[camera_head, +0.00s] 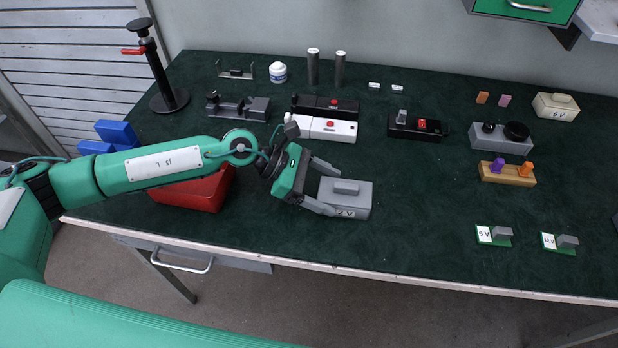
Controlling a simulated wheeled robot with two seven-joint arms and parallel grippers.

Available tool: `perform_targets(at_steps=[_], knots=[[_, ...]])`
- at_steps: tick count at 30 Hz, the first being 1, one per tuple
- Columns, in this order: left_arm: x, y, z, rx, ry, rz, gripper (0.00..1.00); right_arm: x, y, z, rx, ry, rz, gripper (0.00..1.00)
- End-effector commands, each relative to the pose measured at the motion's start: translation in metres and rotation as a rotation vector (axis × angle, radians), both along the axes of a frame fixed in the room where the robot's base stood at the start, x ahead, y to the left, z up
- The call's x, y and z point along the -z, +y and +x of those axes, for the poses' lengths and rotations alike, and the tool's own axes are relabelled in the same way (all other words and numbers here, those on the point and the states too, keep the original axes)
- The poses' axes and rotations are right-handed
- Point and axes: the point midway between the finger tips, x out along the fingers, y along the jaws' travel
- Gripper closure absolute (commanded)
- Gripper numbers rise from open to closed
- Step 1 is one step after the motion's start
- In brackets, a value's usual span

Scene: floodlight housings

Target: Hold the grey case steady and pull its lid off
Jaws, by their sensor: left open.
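The grey case (361,205) lies on the dark green table top near its front edge, with a label on its front side. Its lid (346,188) is on it, with a small raised grey block on top. My left gripper (333,191) is open at the left end of the case. One finger is on the far side and one on the near side; I cannot tell whether they touch it. My right gripper is not in view.
A red bin (195,192) lies under my left forearm. A white device (325,129) and black box (414,127) stand behind. A grey box with black knobs (500,140) is at right. The table (420,225) is clear right of the case.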

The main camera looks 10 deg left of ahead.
Motion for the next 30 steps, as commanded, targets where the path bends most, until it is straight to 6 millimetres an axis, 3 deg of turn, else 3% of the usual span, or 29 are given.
perform_targets(at_steps=[9,20,21,25,26,27,28,30], knots=[[0.015,-0.028,0.000,0.001,0.000,-0.002,0.22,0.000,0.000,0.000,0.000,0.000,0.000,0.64],[0.017,-0.032,0.000,0.000,0.000,-0.001,0.22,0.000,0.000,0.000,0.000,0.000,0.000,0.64],[0.017,-0.032,0.000,0.000,0.000,-0.001,0.24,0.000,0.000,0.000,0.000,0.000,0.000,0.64],[0.017,-0.031,0.000,0.000,0.000,-0.001,0.49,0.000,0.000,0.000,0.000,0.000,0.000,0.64],[0.017,-0.031,0.000,0.000,0.000,-0.001,0.49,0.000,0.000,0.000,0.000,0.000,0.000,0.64],[0.017,-0.031,0.000,0.000,0.000,-0.001,0.49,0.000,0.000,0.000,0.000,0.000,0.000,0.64],[0.017,-0.031,0.000,0.000,0.000,-0.001,0.35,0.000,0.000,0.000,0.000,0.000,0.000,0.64],[0.017,-0.031,0.000,0.000,0.000,-0.001,0.24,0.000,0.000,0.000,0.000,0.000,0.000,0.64]])
